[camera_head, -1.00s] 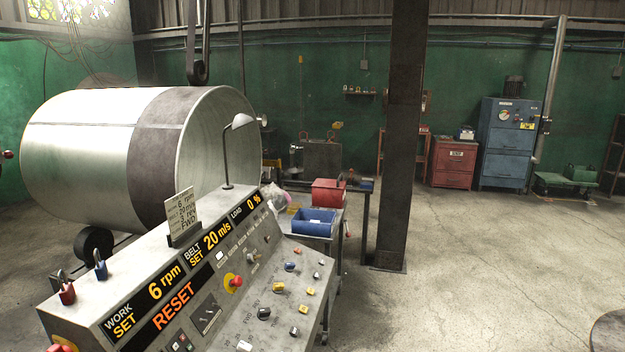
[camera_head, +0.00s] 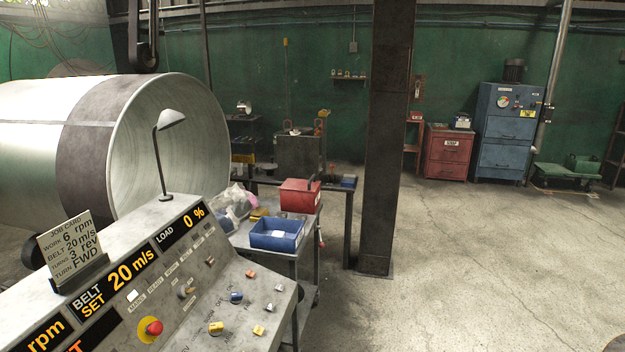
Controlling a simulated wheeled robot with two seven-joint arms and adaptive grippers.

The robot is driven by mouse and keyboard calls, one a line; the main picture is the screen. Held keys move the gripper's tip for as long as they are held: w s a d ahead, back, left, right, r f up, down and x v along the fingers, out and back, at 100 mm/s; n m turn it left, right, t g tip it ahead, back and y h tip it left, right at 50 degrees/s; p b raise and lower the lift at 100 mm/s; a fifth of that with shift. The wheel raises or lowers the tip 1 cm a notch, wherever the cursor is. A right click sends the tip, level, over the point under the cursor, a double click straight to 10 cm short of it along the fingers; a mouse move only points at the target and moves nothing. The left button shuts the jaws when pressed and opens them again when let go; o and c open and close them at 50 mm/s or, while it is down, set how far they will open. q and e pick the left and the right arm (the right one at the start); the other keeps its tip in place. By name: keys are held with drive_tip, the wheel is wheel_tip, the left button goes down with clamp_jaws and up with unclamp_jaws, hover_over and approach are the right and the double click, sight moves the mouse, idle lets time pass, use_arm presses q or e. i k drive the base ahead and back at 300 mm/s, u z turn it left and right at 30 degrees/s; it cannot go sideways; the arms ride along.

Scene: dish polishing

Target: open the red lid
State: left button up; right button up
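A red box (camera_head: 300,197) with a closed-looking red top stands on a grey cart (camera_head: 310,240) just past the control console. A dark upright shape, perhaps a handle, shows at its top right. Whether this top is the red lid, and how it is hinged, I cannot tell. A red cabinet (camera_head: 447,154) with a label stands farther back on the right. Neither of my grippers is in view.
An open blue bin (camera_head: 277,236) sits in front of the red box, with clear plastic bags (camera_head: 236,203) beside it. The control console (camera_head: 210,275) fills the lower left. A dark column (camera_head: 388,140) stands right of the cart. Floor (camera_head: 470,270) on the right is clear.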

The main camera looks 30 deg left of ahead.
sight(300, 181)
drive_tip(key=u, duration=0.55)
drive_tip(key=i, duration=3.45)
drive_tip(key=u, duration=1.35)
